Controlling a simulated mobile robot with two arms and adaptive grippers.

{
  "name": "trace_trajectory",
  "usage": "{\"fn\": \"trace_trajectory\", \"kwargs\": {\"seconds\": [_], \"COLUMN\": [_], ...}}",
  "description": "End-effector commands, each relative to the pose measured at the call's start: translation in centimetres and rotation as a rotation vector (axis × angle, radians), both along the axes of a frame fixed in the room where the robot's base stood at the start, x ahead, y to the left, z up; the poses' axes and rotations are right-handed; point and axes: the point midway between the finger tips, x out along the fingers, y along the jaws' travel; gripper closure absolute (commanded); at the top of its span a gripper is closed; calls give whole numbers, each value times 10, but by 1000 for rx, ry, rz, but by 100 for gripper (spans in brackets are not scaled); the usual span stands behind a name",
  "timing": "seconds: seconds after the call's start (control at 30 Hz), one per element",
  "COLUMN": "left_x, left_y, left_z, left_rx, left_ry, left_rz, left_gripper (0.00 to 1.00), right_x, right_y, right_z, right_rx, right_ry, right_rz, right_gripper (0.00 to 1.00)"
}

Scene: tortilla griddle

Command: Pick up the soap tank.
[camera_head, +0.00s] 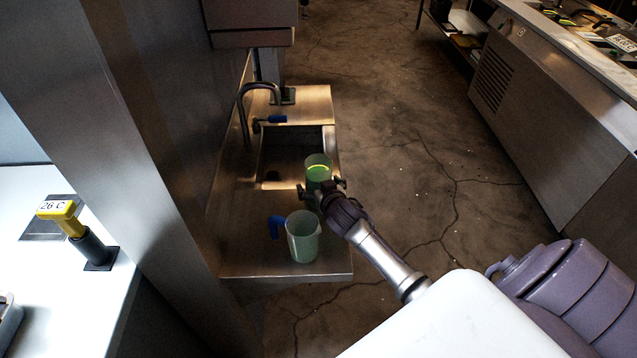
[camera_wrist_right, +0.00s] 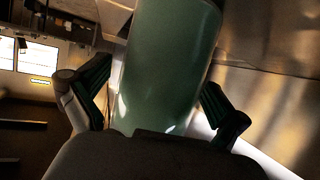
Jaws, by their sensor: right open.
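The soap tank, a translucent green cylinder (camera_head: 318,166) with a bright yellow-green ring near its top, stands upright at the near right edge of the sink basin. My right gripper (camera_head: 322,188) reaches it from the near right, fingers open on either side of its lower part. In the right wrist view the green tank (camera_wrist_right: 170,65) fills the middle, between the two spread fingers (camera_wrist_right: 156,82). A gap shows beside the fingers, so they do not look closed on it. The tank's bottom is hidden behind the gripper. My left gripper is not in view.
A pale green jug (camera_head: 303,238) with a blue handle stands close by on the near end of the steel sink counter (camera_head: 240,258). A curved faucet (camera_head: 243,105) rises at the basin's left. Open floor (camera_head: 400,120) lies to the right.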

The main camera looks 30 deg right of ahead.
Motion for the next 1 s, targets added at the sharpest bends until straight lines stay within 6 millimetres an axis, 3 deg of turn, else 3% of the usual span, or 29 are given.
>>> {"fn": "trace_trajectory", "kwargs": {"seconds": [0.23, 0.73, 1.0], "left_x": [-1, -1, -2], "left_y": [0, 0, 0], "left_z": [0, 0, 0], "left_rx": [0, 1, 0], "left_ry": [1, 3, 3], "left_rz": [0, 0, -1], "left_gripper": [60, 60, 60], "right_x": [1, 1, 2], "right_y": [0, 0, 0], "right_z": [-1, -1, 2], "right_rx": [0, 1, 0], "right_ry": [0, 0, -4], "right_rz": [0, 0, 1], "right_gripper": [3, 87, 87]}}
